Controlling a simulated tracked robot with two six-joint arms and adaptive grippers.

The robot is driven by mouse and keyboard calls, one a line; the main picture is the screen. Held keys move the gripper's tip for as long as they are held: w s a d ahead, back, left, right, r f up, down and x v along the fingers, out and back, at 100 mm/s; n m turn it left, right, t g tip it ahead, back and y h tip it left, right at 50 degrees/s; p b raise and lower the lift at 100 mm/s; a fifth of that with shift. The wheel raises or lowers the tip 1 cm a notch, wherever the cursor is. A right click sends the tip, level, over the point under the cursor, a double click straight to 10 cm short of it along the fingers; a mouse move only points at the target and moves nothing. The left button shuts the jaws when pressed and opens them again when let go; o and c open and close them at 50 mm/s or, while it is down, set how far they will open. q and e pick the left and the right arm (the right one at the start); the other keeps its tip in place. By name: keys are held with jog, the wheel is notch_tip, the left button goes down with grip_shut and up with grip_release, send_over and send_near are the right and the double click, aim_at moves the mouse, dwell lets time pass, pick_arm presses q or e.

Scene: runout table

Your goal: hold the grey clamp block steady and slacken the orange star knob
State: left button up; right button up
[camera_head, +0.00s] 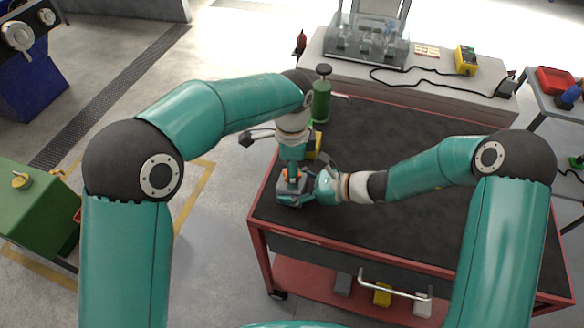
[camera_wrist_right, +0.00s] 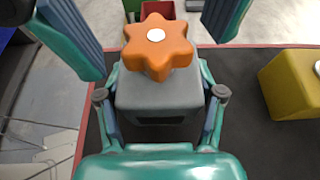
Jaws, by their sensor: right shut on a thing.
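The grey clamp block (camera_head: 287,195) stands at the near left corner of the dark table top. In the right wrist view the block (camera_wrist_right: 160,97) sits upright, with the orange star knob (camera_wrist_right: 157,47) on top. My right gripper (camera_head: 311,188) comes from the right and is shut on the block, one finger on each side. My left gripper (camera_head: 292,164) points down over the knob. In the right wrist view its two fingers stand wide apart, left and right of the knob, with visible gaps. In the head view the knob is mostly hidden.
A yellow block (camera_wrist_right: 292,85) lies to the right of the clamp block in the right wrist view. A green cylinder with a black top (camera_head: 321,100) stands behind my left wrist. The table's red-edged top (camera_head: 420,125) is clear behind my right arm.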

pick_arm(q)
jog(key=c, duration=1.1)
jog(key=shift+c, duration=0.2)
jog(key=shift+n, duration=0.3)
jog(key=n, duration=0.4)
jog(key=shift+w, duration=0.1)
jog(key=n, duration=0.5)
jog(key=shift+n, duration=0.3)
jog(key=n, duration=0.5)
jog(key=shift+n, duration=0.3)
jog(key=n, duration=0.5)
pick_arm(e)
jog(key=shift+s, duration=0.1)
pick_arm(q)
jog(key=shift+n, duration=0.3)
